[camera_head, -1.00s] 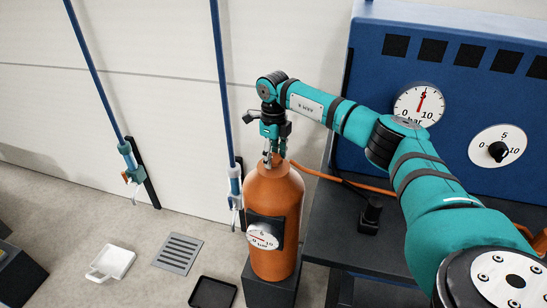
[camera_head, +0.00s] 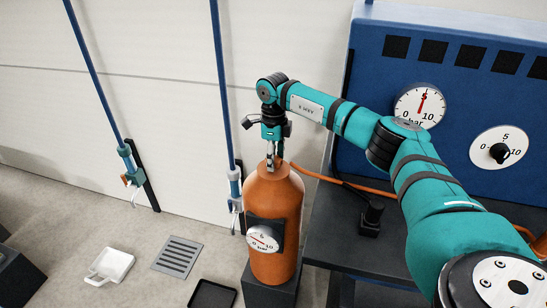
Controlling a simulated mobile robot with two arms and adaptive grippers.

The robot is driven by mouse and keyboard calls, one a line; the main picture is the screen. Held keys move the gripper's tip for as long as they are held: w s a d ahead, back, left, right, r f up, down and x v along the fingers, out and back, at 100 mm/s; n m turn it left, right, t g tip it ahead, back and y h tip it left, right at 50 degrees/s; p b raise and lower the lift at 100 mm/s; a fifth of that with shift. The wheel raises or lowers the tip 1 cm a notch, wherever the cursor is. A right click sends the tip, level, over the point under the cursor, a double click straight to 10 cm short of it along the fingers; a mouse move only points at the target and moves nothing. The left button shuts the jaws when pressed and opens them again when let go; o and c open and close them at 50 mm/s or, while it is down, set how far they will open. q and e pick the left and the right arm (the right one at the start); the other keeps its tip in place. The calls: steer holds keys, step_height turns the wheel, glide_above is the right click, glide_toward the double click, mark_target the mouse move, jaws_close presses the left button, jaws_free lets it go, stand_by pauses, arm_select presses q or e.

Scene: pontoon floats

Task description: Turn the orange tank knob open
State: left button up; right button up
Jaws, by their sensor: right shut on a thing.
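The orange tank (camera_head: 273,200) stands upright on a dark block (camera_head: 268,291), with a round gauge (camera_head: 263,238) on its front. My right arm reaches in from the right, and my right gripper (camera_head: 272,163) points down at the top of the tank. Its fingers are shut on the tank knob, which is mostly hidden between them. My left gripper is not in view.
A blue panel with a gauge (camera_head: 421,106) and a dial (camera_head: 498,148) stands at the right, behind a dark bench (camera_head: 330,240). An orange hose (camera_head: 325,178) runs from the tank to the right. A white tray (camera_head: 109,265), a floor grate (camera_head: 177,256) and a black tray (camera_head: 212,295) lie on the floor.

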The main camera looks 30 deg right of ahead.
steer(key=o, duration=1.2)
steer(key=shift+c, duration=0.2)
step_height(320, 180, up, 12)
